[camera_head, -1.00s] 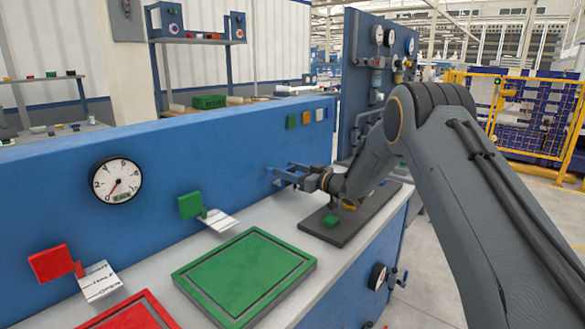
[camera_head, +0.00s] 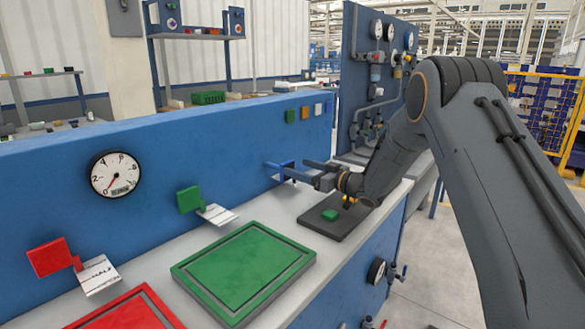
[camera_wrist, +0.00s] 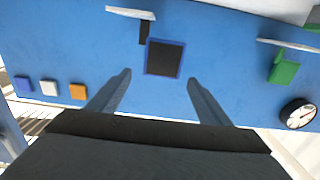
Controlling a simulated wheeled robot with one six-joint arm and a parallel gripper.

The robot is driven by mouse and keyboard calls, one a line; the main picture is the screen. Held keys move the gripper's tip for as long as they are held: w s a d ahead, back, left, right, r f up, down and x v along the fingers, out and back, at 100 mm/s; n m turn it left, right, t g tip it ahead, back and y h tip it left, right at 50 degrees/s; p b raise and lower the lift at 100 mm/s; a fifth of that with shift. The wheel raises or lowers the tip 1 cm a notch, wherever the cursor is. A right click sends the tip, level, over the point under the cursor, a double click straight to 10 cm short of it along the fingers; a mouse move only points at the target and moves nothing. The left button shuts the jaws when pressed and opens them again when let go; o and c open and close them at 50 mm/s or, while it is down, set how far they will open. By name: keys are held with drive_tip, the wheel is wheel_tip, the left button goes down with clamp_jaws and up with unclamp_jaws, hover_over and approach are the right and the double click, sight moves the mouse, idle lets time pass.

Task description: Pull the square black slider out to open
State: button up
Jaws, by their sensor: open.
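The square black slider (camera_wrist: 164,58) is on the blue wall in the wrist view, a dark square with a blue rim. A short black piece and a white label sit beside it. My gripper (camera_wrist: 159,77) is open and empty, its two fingers pointing toward the wall. The slider shows ahead of the fingertips, between their lines, with no visible contact. In the head view the arm reaches in from the right and the gripper is close to the wall. There the black face of the slider cannot be made out.
A green square (camera_head: 189,199) and a red square (camera_head: 48,257) with white labels are on the wall, near a round gauge (camera_head: 115,174). Below are a green tray (camera_head: 183,270), a red tray (camera_head: 150,295) and a dark plate (camera_head: 309,219) under my arm. Small coloured blocks line the wall.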

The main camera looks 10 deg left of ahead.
drive_tip(key=shift+v, duration=1.15)
drive_tip(key=d+m+t+h, duration=0.2)
drive_tip(key=d+m+h, duration=0.2)
drive_tip(key=d+h, duration=0.4)
drive_tip(key=s+d+f+m+g+h+p, duration=0.2)
drive_tip(key=s+d+m+h, duration=0.25)
drive_tip(key=s+d, duration=0.65)
drive_tip(key=s+d+f+m+g+h, duration=0.1)
drive_tip(key=s+g, duration=0.4)
drive_tip(key=s, duration=1.3)
drive_tip(key=s+d+f+m+g+h, duration=0.1)
drive_tip(key=s+d+f+m+g, duration=0.1)
drive_tip(key=s, duration=1.7)
drive_tip(key=d+f+g, duration=0.1)
drive_tip(key=d+g, duration=0.1)
drive_tip(key=shift+s+f+g+p, duration=0.15)
drive_tip(key=shift+s+g+p, duration=0.15)
drive_tip(key=shift+g+p, duration=0.1)
drive_tip(key=shift+d+h, duration=0.15)
drive_tip(key=shift+h, duration=0.1)
drive_tip(key=shift+c, duration=0.4)
